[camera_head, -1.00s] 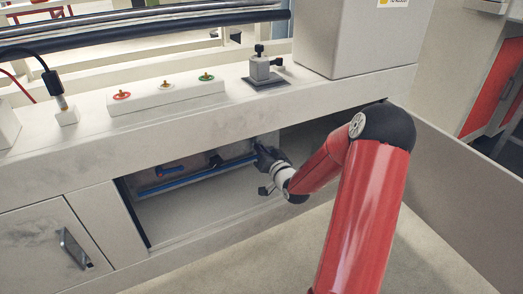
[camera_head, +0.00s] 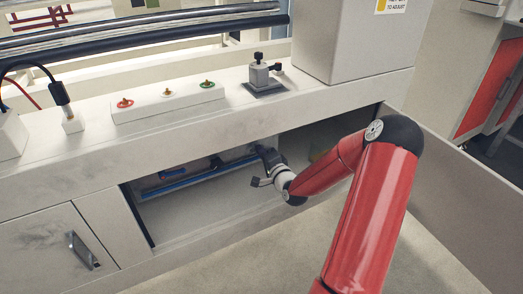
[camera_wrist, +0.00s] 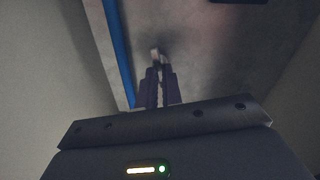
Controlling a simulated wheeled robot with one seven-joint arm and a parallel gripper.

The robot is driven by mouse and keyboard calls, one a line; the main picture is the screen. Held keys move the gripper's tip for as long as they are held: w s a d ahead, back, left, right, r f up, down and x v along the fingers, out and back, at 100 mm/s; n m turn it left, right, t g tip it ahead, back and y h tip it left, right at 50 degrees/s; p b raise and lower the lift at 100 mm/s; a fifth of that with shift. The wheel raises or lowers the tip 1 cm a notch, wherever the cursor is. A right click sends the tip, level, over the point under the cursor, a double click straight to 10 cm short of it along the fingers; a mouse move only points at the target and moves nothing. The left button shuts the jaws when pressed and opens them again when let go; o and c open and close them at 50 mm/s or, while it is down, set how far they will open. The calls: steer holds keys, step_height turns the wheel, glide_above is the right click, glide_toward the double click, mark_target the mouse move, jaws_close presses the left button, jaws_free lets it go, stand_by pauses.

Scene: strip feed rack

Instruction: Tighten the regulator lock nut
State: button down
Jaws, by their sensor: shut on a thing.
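My gripper (camera_wrist: 160,88) is inside the open recess under the bench and shows dark at the recess's right part in the head view (camera_head: 268,156). In the wrist view its two narrow fingers are closed on a small pale metal part (camera_wrist: 155,53) at their tips. The part lies against the grey back surface. I cannot make out its shape well enough to tell whether it is the regulator lock nut. The regulator body is not clear in either view.
A blue pipe (camera_wrist: 119,50) runs beside my fingers; it crosses the recess in the head view (camera_head: 205,174). A button box (camera_head: 168,101) stands on the bench.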

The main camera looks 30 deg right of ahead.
steer(key=shift+d+m+p, duration=0.1)
steer(key=shift+m+p, duration=0.25)
steer(key=shift+m, duration=0.85)
steer(key=c, duration=1.6)
jaws_free()
steer(key=shift+o, duration=0.2)
steer(key=s, duration=0.8)
steer(key=shift+w, duration=0.1)
